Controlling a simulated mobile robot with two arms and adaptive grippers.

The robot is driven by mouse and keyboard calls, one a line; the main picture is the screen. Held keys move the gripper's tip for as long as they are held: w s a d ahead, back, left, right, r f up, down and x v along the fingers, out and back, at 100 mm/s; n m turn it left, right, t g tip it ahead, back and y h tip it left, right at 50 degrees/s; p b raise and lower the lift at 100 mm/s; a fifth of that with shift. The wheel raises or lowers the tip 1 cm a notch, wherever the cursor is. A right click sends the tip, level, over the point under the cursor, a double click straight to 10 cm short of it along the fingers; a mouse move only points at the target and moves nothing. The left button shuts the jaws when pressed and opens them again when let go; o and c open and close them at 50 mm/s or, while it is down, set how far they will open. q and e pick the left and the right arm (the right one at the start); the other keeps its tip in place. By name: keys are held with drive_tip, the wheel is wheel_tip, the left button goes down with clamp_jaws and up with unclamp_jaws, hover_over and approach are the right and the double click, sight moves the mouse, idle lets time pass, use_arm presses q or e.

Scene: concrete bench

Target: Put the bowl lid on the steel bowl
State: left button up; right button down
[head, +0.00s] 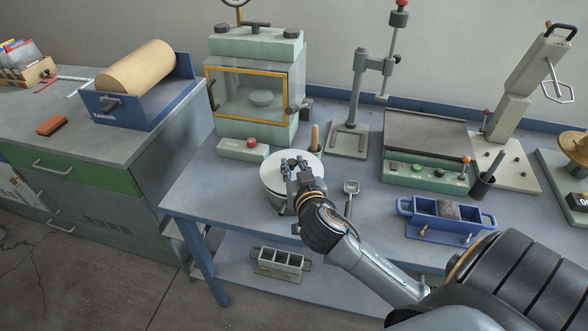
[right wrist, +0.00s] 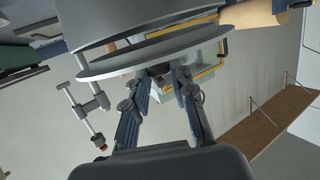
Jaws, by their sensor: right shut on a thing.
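The bowl lid (head: 272,172) is a pale round disc near the middle of the bench in the head view. It lies over the steel bowl (head: 271,198), whose side shows just below the lid's rim. My right gripper (head: 295,165) is above the lid, shut on it near its centre; the fingers hide the grasped part. In the right wrist view, turned upside down, the lid (right wrist: 155,53) shows edge-on at the fingertips (right wrist: 168,72), with the grey bowl (right wrist: 120,20) beyond it. I cannot tell if the rims touch. My left gripper is not in view.
A green oven-like cabinet (head: 258,85) stands behind the lid. A scoop (head: 350,188) lies just right of it, and a wooden-handled tool (head: 315,138) stands behind. A blue mould box (head: 446,217) sits further right. Free bench lies left of the bowl.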

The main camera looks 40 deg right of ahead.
drive_tip(key=shift+f, duration=0.5)
drive_tip(key=shift+f, duration=0.1)
drive_tip(key=shift+f+b, duration=0.3)
drive_tip(key=shift+b, duration=0.05)
drive_tip(key=c, duration=1.1)
unclamp_jaws()
drive_tip(key=shift+r, duration=0.1)
